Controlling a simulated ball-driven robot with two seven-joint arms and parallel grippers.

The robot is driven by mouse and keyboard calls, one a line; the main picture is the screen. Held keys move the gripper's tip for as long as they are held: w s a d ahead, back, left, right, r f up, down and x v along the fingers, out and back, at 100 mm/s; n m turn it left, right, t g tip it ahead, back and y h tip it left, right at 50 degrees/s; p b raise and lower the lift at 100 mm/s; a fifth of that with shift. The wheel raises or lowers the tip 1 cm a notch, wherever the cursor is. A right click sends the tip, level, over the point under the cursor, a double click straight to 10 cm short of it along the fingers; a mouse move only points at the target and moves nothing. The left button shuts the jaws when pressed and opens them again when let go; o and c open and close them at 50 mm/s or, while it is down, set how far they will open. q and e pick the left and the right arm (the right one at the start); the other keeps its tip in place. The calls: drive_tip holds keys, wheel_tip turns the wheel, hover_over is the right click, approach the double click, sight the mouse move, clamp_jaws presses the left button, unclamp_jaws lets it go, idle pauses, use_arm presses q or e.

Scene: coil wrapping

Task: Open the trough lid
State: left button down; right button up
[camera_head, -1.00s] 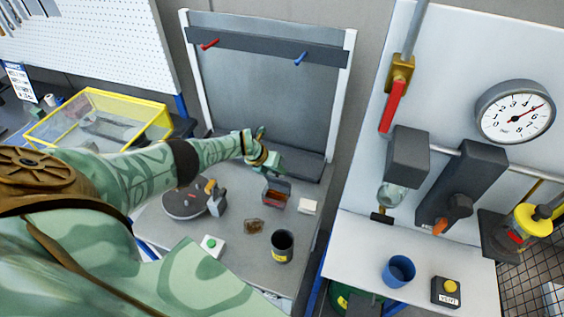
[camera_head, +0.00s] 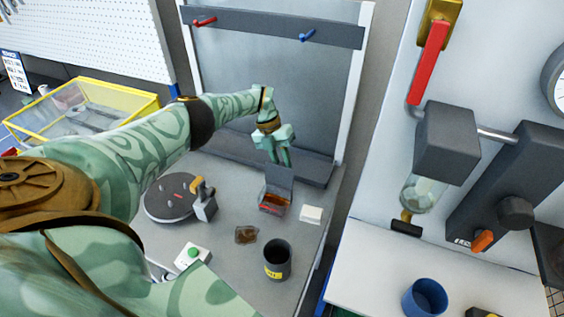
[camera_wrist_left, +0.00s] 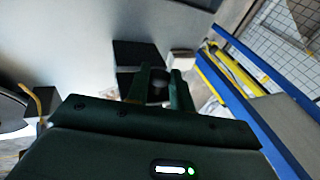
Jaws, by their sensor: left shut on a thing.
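The trough (camera_head: 273,203) is a small grey box with a reddish-brown inside, on the grey bench in the head view. Its dark grey lid (camera_head: 279,176) stands raised at the back edge, so the inside shows. My left gripper (camera_head: 281,160) is above the trough with its fingertips at the lid's top. In the left wrist view, the left gripper's fingers (camera_wrist_left: 160,88) are shut around a small dark round knob (camera_wrist_left: 157,91), with dark panels beside it. My right gripper does not show.
A round dark turntable (camera_head: 172,199) with a yellow-handled part stands left of the trough. A white block (camera_head: 311,214) is just right of it. An amber piece (camera_head: 246,235), a dark cup (camera_head: 277,260) and a green-button box (camera_head: 192,257) are nearer the front.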

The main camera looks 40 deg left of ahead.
use_arm(q)
drive_tip(key=shift+s+f, duration=0.1)
drive_tip(key=shift+f, duration=0.1)
drive_tip(key=c, duration=1.3)
unclamp_jaws()
drive_tip(key=shift+o, duration=0.2)
drive_tip(key=shift+r, duration=0.2)
drive_tip(key=b+v, duration=0.1)
drive_tip(key=v, duration=1.5)
drive_tip(key=shift+a, duration=0.1)
